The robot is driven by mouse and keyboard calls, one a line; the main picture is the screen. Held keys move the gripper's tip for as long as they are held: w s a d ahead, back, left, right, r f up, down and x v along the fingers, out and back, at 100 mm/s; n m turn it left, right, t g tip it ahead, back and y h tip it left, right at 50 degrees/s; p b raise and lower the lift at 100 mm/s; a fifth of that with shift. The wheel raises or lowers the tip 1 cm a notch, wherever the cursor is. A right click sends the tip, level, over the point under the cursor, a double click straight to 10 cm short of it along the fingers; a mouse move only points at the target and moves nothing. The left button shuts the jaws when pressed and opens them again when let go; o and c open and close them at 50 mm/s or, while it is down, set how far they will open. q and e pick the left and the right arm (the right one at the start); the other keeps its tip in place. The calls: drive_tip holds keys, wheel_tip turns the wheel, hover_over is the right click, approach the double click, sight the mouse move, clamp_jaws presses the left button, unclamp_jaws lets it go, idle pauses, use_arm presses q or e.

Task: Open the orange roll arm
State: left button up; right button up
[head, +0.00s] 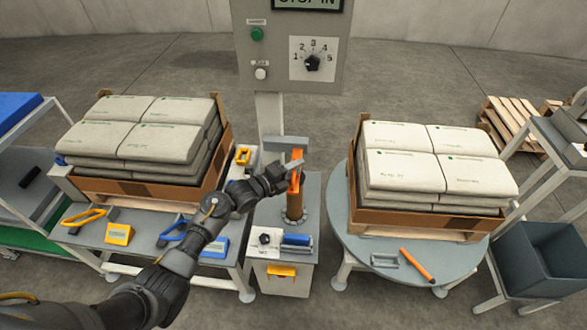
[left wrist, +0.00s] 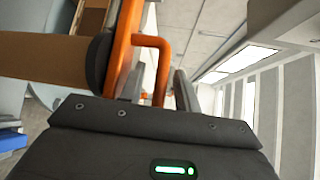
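The orange roll arm (head: 297,182) stands upright on the grey cabinet in the middle of the head view. In the left wrist view the orange roll arm (left wrist: 124,45) runs up beside a tan roll (left wrist: 45,55), with an orange loop handle (left wrist: 163,70) sticking out from it. My left gripper (head: 303,172) reaches this arm from the left. In the left wrist view its grey fingers (left wrist: 156,92) stand apart, with the handle's lower part between them and a gap beside it. Contact cannot be told. My right gripper is not in view.
Bag stacks stand on the left (head: 140,140) and on a round table (head: 365,268) at right. A control box (head: 290,60) with a dial rises behind the roll arm. A blue roller (head: 297,239) and knob sit on the cabinet front. An orange-handled tool (head: 417,265) lies on the round table.

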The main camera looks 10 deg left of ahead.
use_arm(q)
clamp_jaws()
drive_tip(key=shift+w+a+r+g+p, duration=0.15)
drive_tip(key=shift+r+g+p, duration=0.15)
drive_tip(key=shift+r+p, duration=0.35)
drive_tip(key=w+r+n+g+p, duration=0.1)
drive_tip(key=w+r+y+p, duration=0.1)
drive_tip(key=r+p, duration=0.1)
drive_tip(key=w+r+n+g+p, duration=0.1)
drive_tip(key=shift+r+n+g, duration=0.3)
drive_tip(key=shift+r, duration=0.1)
drive_tip(key=shift+w+r+n+g+y, duration=0.5)
drive_tip(key=shift+w+r+n+g, duration=0.1)
drive_tip(key=shift+w+r+g, duration=0.45)
drive_tip(key=shift+f, duration=0.1)
